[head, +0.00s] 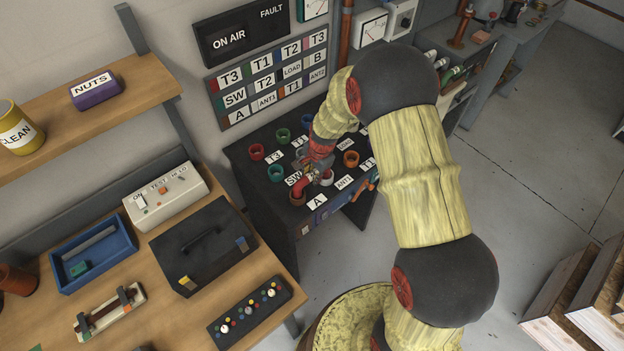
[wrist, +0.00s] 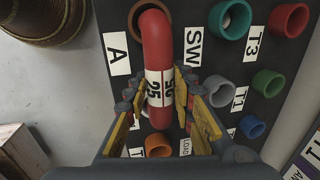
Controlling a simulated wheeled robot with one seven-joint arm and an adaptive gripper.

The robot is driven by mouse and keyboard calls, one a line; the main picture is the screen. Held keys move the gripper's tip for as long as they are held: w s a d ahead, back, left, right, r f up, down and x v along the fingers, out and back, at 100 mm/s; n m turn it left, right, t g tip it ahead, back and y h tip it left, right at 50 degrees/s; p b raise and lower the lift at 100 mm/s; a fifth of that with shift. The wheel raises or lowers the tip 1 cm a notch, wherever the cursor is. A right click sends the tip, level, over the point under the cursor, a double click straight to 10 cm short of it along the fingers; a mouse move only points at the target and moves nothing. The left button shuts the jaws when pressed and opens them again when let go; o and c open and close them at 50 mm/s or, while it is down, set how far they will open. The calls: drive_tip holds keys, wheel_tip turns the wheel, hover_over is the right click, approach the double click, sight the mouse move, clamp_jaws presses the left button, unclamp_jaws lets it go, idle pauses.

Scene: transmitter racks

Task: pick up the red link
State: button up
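The red link (wrist: 156,45) is a thick, rounded red tube with a white band marked with numbers. In the wrist view it runs between my gripper's fingers, with its far end over a brown socket near label A.
The dark panel (head: 267,211) carries several coloured sockets and white labels. Left of it, a wooden bench (head: 150,317) holds a black case (head: 203,246), a blue tray (head: 92,252) and a switch box (head: 166,195). Wooden boxes (head: 590,300) stand at right. Open floor lies between.

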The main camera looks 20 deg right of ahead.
clamp_jaws()
drive_tip(key=shift+r, duration=0.15)
idle(0.4)
